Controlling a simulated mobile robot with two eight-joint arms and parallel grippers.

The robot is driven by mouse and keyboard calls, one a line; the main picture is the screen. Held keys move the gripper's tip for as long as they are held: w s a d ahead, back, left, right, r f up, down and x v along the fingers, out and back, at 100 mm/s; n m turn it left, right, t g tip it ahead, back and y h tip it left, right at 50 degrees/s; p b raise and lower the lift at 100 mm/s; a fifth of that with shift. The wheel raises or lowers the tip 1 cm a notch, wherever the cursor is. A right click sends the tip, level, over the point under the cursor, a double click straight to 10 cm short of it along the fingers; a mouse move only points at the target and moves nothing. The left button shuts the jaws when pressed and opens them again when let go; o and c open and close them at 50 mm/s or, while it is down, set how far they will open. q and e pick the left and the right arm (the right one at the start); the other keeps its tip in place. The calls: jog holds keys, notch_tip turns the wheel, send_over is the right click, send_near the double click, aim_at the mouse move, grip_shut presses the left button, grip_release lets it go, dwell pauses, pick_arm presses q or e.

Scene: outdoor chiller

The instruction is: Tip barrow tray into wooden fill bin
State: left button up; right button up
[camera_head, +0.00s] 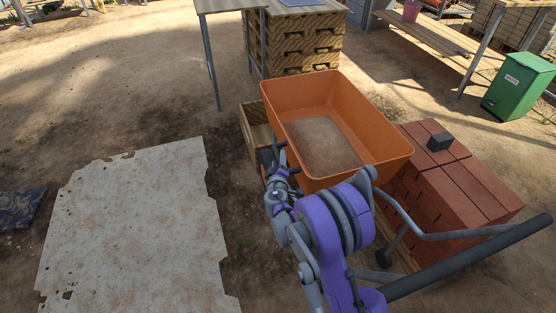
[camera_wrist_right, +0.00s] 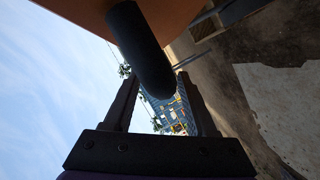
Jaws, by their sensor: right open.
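The orange barrow tray (camera_head: 390,138) is upright, with a patch of brown sandy material (camera_head: 322,143) on its floor. A light wooden box (camera_head: 252,134), which looks like the fill bin, stands against the tray's left side and is partly hidden by it. My right gripper (camera_head: 272,158) is open at the tray's near left side. In the right wrist view a dark round-ended grip (camera_wrist_right: 142,50) under the orange tray (camera_wrist_right: 90,12) points between the open fingers (camera_wrist_right: 158,78). Whether the fingers touch it cannot be told. My left gripper is out of view.
Red brick stacks (camera_head: 470,195) stand close on the tray's right, with a small dark block (camera_head: 440,142) on top. A pale worn sheet (camera_head: 140,225) lies on the left ground. Wooden crates (camera_head: 305,45) stand behind, and a green bin (camera_head: 515,88) is far right.

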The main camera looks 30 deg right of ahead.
jog(key=shift+x, duration=0.75)
grip_shut()
dwell(0.9)
